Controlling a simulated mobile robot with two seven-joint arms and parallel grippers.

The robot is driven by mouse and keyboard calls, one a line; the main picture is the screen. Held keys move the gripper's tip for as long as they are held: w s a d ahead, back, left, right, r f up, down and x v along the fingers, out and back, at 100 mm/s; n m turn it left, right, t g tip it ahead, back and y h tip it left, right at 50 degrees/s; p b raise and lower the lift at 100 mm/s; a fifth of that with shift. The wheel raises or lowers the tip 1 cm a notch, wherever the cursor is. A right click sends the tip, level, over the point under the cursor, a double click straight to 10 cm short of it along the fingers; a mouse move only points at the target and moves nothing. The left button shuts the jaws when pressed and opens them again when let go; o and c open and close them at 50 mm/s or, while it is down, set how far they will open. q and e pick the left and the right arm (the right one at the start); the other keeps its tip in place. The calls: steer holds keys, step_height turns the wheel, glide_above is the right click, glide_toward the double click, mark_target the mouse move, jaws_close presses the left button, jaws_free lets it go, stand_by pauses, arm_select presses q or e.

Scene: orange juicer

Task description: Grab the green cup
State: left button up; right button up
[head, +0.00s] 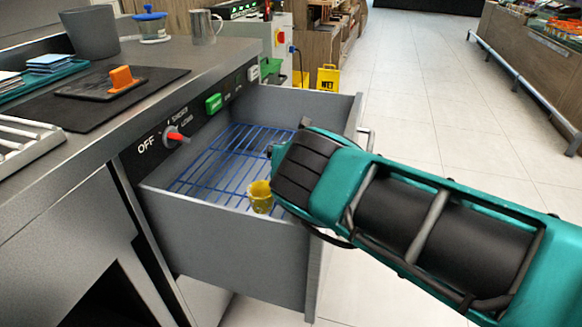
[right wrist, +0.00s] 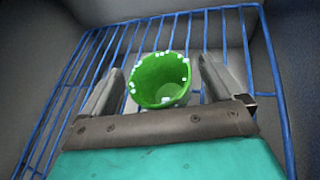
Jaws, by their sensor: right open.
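A green cup (right wrist: 160,80) with pale dots around its rim stands on the blue wire rack in the right wrist view. My right gripper (right wrist: 162,72) is open, with one finger on each side of the cup. A gap shows beside the cup, and the fingers do not grip it. In the head view my right gripper (head: 287,150) reaches into the open drawer from the right, its fingers largely hidden. A yellow-looking cup (head: 261,197) stands just left of it; I cannot tell whether it is the same cup. My left gripper is out of view.
The grey drawer (head: 225,245) is pulled out, its walls enclosing a blue wire rack (head: 213,165). The counter carries an orange object (head: 122,79), a grey pot (head: 91,33) and a metal mug (head: 204,27). Open floor lies to the right.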

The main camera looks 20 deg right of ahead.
steer(key=shift+w, duration=0.25)
steer(key=shift+c, duration=0.2)
steer(key=c, duration=1)
